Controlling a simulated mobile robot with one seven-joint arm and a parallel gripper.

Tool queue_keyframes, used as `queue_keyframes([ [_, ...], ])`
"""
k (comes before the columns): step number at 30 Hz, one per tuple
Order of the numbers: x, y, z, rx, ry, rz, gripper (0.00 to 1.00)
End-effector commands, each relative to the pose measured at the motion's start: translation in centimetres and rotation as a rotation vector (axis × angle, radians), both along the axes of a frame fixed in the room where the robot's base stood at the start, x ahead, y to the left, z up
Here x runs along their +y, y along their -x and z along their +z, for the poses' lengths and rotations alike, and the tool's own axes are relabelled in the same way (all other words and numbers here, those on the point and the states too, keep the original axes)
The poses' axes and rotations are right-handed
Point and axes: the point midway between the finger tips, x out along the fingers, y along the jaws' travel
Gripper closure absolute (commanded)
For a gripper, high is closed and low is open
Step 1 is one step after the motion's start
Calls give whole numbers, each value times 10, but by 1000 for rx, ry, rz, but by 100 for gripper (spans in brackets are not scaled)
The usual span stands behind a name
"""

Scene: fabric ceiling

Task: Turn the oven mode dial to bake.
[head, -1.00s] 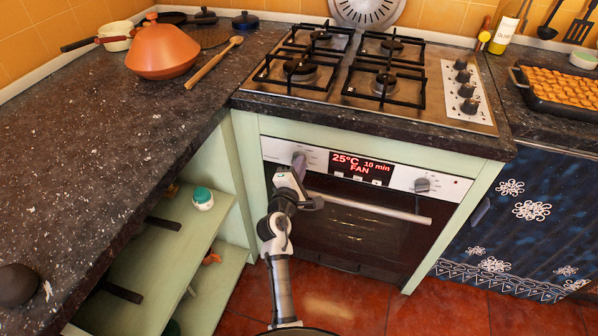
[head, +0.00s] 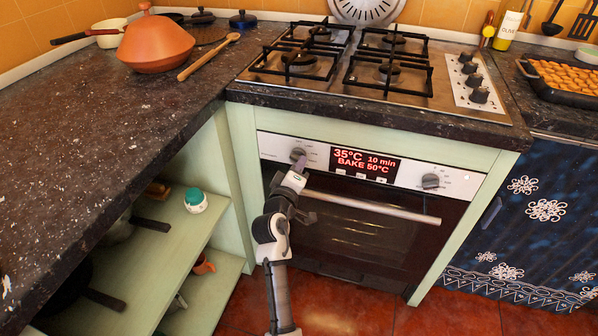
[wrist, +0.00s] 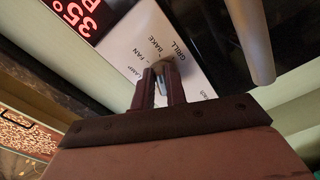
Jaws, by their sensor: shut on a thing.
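The oven (head: 345,240) is built in below the counter. Its left dial, the mode dial (head: 298,154), sits on the white panel left of the red display (head: 365,165). The display reads 35°C, 10 min, BAKE 50°C. My gripper (head: 300,167) is at the mode dial. In the wrist view my gripper (wrist: 160,90) has its two fingers on either side of the dial, shut on it. The labels GRILL, BAKE, FAN and LAMP show around it. The fingers hide part of the dial. The right dial (head: 431,181) stands free.
The oven handle (head: 370,207) runs across just below the panel, close to my gripper. The counter edge (head: 370,118) overhangs above. Open shelves (head: 170,240) with pans and a small jar (head: 195,200) are at the left.

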Motion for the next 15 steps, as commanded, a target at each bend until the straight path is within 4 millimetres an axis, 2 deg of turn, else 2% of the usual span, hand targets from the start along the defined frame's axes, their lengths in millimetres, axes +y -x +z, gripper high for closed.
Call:
queue_keyframes([
  [15,0,-1,1,-29,-81,-1,100],
])
